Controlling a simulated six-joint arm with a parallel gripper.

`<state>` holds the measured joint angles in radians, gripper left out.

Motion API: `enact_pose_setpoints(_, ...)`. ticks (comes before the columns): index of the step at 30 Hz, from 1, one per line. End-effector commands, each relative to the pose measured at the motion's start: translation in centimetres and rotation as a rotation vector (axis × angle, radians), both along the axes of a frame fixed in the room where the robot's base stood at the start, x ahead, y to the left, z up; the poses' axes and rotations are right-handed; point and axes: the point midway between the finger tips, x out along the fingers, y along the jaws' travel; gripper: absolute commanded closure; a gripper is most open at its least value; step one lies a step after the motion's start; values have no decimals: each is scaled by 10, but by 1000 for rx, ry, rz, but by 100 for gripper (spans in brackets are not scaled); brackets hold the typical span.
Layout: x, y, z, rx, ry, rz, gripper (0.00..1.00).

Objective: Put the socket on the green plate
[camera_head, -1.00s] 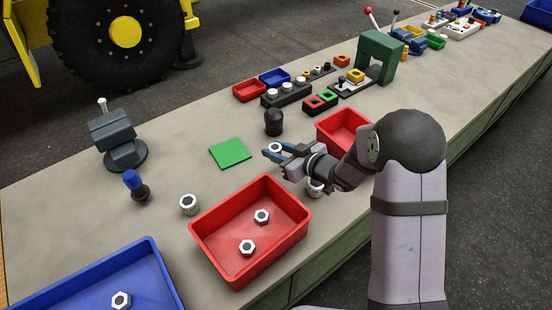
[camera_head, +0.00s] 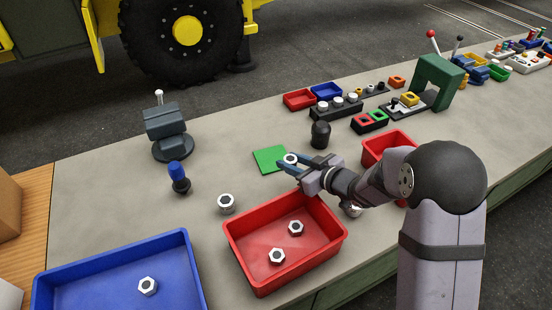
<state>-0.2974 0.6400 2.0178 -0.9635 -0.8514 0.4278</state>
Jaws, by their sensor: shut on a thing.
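The green plate (camera_head: 266,158) lies flat on the workbench near the middle of the picture. My gripper (camera_head: 286,163) is shut on a socket (camera_head: 290,159), a small pale cylinder with a dark opening on top. The blue fingers and the socket appear over the right part of the plate and hide some of it. Whether the socket touches the plate or hangs above it, I cannot tell. Another similar socket (camera_head: 226,203) stands on the bench left of the red tray, and one more (camera_head: 353,210) is partly hidden behind my arm.
A red tray (camera_head: 240,250) with two nuts stands in front of the plate. A blue tray (camera_head: 60,290) holds one nut. A black knob-like part (camera_head: 320,134) stands right of the plate. A grey vise (camera_head: 166,125) and a blue-handled tool (camera_head: 178,178) stand to the left.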

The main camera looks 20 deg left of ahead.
Motion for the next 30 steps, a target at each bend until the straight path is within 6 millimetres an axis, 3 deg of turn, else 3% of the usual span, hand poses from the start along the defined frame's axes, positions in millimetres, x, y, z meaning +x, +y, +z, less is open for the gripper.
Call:
enact_pose_setpoints(1,1,20,0,2,-6,40,96)
enact_pose_setpoints(3,5,40,1,1,-8,82,96)
enact_pose_setpoints(9,32,78,18,2,-9,135,96)
enact_pose_setpoints(17,74,85,56,0,-7,77,96)
enact_pose_setpoints(30,76,80,43,1,0,16,96)
